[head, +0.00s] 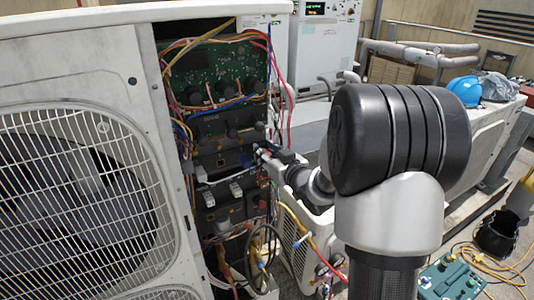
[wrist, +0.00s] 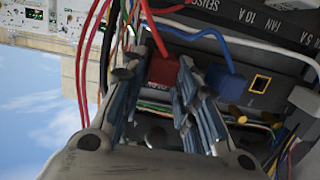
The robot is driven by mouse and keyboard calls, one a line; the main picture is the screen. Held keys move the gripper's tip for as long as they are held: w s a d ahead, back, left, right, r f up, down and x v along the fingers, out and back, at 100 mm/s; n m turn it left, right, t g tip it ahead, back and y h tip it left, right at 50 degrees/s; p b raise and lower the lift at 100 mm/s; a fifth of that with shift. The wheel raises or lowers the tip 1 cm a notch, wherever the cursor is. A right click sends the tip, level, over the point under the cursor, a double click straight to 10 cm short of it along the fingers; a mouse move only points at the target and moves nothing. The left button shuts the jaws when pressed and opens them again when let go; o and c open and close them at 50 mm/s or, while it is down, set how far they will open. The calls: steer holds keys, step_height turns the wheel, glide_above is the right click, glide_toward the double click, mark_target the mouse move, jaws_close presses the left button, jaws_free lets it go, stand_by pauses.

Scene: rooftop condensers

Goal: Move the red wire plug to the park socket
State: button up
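The red wire plug (wrist: 163,71) sits in the dark panel of the opened condenser in the wrist view, with a red wire rising from it. My gripper (wrist: 158,72) has its two fingers apart, one on each side of the red plug. A gap shows at the left finger; the right finger lies close to the plug's right edge, and I cannot tell if it touches. An empty socket with a yellow frame (wrist: 260,84) is to the right; its label is not readable. In the head view my gripper (head: 263,152) is at the panel, and the red plug is hidden.
A blue plug (wrist: 225,83) with a blue wire sits between the red plug and the yellow-framed socket. Loose wires (wrist: 106,50) hang close to the left finger. A label strip (wrist: 250,18) runs above. The white condenser casing (head: 80,70) stands left of the open panel.

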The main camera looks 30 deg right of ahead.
steer(key=shift+o, duration=1)
